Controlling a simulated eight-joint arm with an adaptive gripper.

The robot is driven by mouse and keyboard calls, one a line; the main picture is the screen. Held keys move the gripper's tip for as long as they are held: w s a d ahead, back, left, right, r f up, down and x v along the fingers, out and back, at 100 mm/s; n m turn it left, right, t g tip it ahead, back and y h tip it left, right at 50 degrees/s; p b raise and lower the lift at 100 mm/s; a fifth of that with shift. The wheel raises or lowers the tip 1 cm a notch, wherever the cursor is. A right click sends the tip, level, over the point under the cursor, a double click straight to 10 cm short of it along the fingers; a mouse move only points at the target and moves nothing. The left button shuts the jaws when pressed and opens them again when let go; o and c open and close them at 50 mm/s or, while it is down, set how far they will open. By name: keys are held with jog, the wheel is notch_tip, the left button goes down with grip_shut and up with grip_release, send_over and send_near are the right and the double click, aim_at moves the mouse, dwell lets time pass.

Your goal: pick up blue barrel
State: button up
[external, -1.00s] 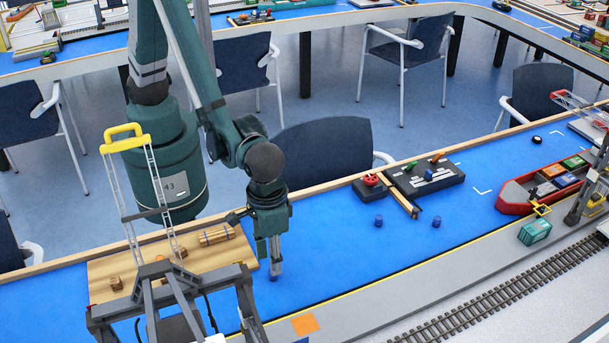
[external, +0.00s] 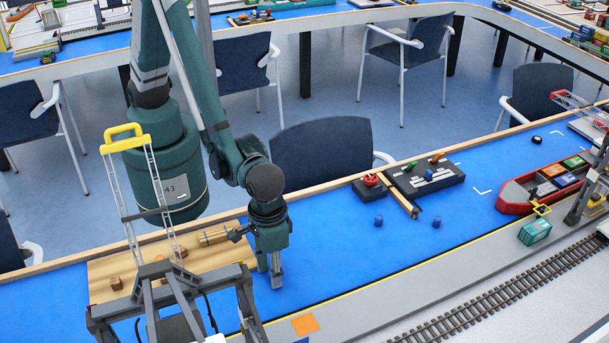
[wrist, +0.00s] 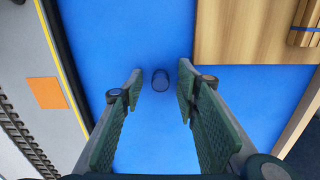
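A blue barrel (wrist: 160,80) stands on the blue surface between the two fingers of my gripper (wrist: 160,76) in the wrist view. The fingers are spread, with a gap on each side of the barrel. In the external view my gripper (external: 277,283) points down just right of the wooden board, low over the blue surface. The barrel there is hidden by the fingers. Two other blue barrels, one on the left (external: 378,221) and one on the right (external: 437,222), stand farther right.
The wooden board (external: 112,274) holds several brown pieces. A black platform (external: 428,180) with small parts and a red boat (external: 515,197) lie to the right. A grey strip with a railway track (external: 470,317) runs along the front.

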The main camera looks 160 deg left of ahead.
dwell(0.5)
jog(key=c, duration=0.8)
jog(key=shift+r, duration=0.15)
jog(key=shift+r+p, duration=0.9)
jog(key=shift+r, duration=3.95)
